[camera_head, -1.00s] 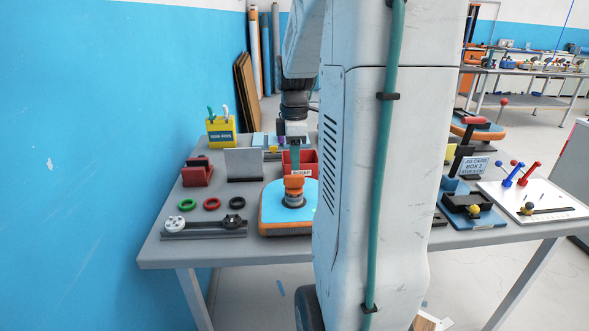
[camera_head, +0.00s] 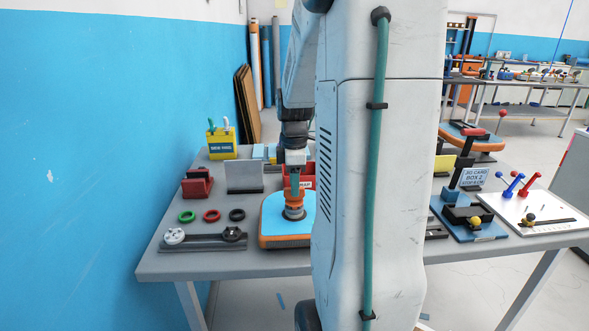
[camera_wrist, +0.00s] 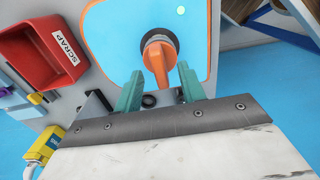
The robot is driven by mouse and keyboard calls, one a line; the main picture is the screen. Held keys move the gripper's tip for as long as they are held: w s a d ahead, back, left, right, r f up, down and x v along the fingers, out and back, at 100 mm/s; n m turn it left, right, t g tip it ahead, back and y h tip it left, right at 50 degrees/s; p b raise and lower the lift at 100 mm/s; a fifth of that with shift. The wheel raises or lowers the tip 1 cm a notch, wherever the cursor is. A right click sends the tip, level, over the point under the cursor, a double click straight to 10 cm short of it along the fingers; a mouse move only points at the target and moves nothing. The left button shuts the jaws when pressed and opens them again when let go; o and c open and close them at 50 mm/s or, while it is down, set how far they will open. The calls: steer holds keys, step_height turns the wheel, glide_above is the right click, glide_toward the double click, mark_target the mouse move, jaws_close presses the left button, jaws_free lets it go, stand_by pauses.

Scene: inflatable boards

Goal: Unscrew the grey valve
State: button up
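The valve stands upright on the blue top of an orange-edged inflatable board (camera_head: 275,235). It has an orange handle (camera_wrist: 156,62) and a grey collar (camera_head: 294,214). The board's blue face also fills the top of the wrist view (camera_wrist: 115,32). My gripper (camera_wrist: 160,80) is open, with its two teal fingers apart. The lower end of the orange handle lies between the fingertips in the wrist view; I cannot tell whether they touch it. In the head view my gripper (camera_head: 295,185) is right above the valve and partly overlaps its top.
A red scrap bin (camera_wrist: 45,52) stands behind the board. Green, red and black rings (camera_head: 212,216) and a rail with round fittings (camera_head: 203,243) lie to the left. A white panel with levers (camera_head: 535,208) is at right. My arm hides the table's middle.

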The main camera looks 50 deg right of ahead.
steer(key=shift+f, duration=1.45)
jaws_close()
steer(key=c, duration=0.7)
jaws_free()
steer(key=shift+c, duration=0.2)
jaws_close()
steer(key=n, duration=0.3)
steer(key=shift+n, duration=0.3)
steer(key=shift+n, duration=1.7)
